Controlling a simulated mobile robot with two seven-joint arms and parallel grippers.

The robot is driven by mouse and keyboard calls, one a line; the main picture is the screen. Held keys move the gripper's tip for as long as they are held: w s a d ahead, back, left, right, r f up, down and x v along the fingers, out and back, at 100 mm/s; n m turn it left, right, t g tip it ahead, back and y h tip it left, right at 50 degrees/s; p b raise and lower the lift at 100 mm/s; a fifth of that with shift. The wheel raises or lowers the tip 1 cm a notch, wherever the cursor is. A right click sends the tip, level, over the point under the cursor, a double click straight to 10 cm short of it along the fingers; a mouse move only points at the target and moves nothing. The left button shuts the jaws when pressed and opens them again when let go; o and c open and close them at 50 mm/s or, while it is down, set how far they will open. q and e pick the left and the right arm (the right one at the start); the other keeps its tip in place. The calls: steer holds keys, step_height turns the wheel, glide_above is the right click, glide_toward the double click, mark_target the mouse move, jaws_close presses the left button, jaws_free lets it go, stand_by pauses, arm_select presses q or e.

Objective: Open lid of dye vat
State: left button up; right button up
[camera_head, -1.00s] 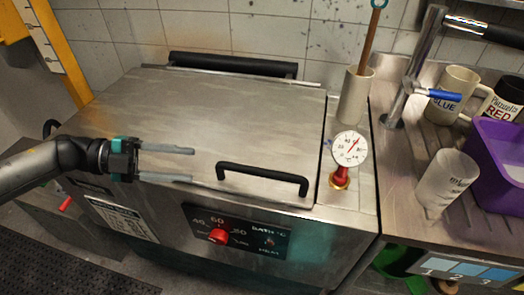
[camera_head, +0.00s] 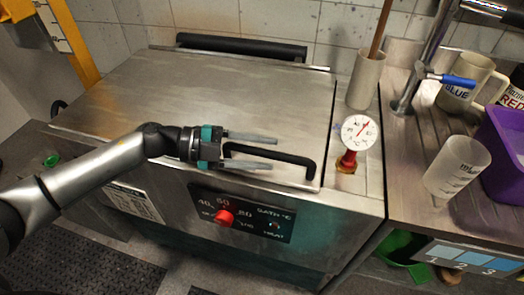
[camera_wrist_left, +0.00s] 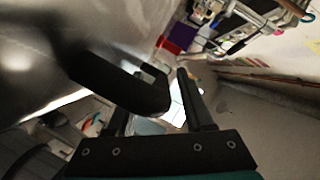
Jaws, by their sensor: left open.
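The dye vat is a steel box with a flat metal lid (camera_head: 210,95) lying shut on top. A black bar handle (camera_head: 285,157) runs along the lid's front edge. My left gripper (camera_head: 250,152) is open at the handle's left end, its two fingers pointing right along it. In the left wrist view the black handle (camera_wrist_left: 120,88) shows just ahead of and between the open fingers (camera_wrist_left: 160,115), near their tips. I cannot tell whether a finger touches it. My right gripper is not in view.
A dial thermometer (camera_head: 359,135) and a beige cylinder (camera_head: 366,78) holding a wooden rod stand right of the lid. A control panel with a red knob (camera_head: 224,217) is on the vat's front. Mugs, a white beaker (camera_head: 458,168) and a purple tub (camera_head: 505,150) stand on the right counter.

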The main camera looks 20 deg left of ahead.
arm_select(q)
steer(key=shift+d, duration=0.1)
steer(key=shift+c, duration=0.2)
jaws_close()
stand_by(1.3)
